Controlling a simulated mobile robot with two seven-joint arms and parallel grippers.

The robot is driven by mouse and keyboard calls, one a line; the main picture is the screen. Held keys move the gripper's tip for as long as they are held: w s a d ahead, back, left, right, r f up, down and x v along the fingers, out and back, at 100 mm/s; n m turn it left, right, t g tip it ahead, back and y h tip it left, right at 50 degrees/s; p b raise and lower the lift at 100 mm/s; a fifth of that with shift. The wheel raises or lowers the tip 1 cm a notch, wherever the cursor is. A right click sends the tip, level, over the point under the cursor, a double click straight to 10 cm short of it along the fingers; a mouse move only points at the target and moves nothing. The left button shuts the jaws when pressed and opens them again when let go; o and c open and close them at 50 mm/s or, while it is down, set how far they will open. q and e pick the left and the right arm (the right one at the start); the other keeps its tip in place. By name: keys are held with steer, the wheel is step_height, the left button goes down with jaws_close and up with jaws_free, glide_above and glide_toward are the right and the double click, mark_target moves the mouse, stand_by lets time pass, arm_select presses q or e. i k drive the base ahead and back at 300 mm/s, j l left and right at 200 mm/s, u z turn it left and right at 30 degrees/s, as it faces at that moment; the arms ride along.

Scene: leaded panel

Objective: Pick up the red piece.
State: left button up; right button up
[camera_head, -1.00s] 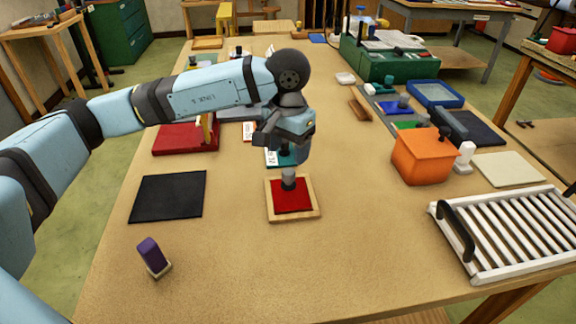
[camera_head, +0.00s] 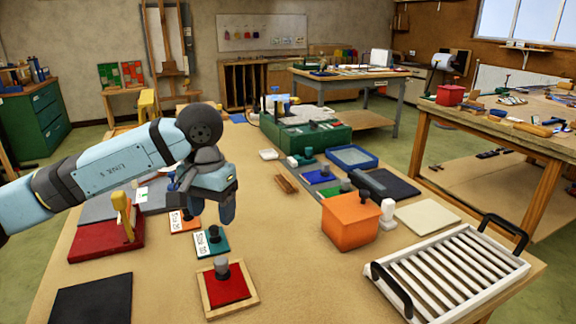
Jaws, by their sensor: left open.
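The red piece (camera_head: 226,289) is a flat red square with a grey upright knob. It lies inside a light wooden frame (camera_head: 206,300) on the table at the lower left-centre. My left gripper (camera_head: 213,206) is open and empty. In the picture it sits above the red piece and its knob, clearly apart from them, close to the teal labelled piece. How high it is over the table is hard to tell. The right gripper is not in view.
A teal piece (camera_head: 213,243) and an orange labelled piece (camera_head: 182,222) lie behind the frame. A red block (camera_head: 90,243) and a black mat (camera_head: 92,302) are left. An orange box (camera_head: 349,224) and a white slatted rack (camera_head: 447,275) are right. The table middle is clear.

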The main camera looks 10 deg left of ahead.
mark_target(226, 283)
steer(key=k+l, duration=0.2)
steer(key=k, duration=0.3)
steer(key=k+l, duration=0.15)
steer(key=k, duration=0.3)
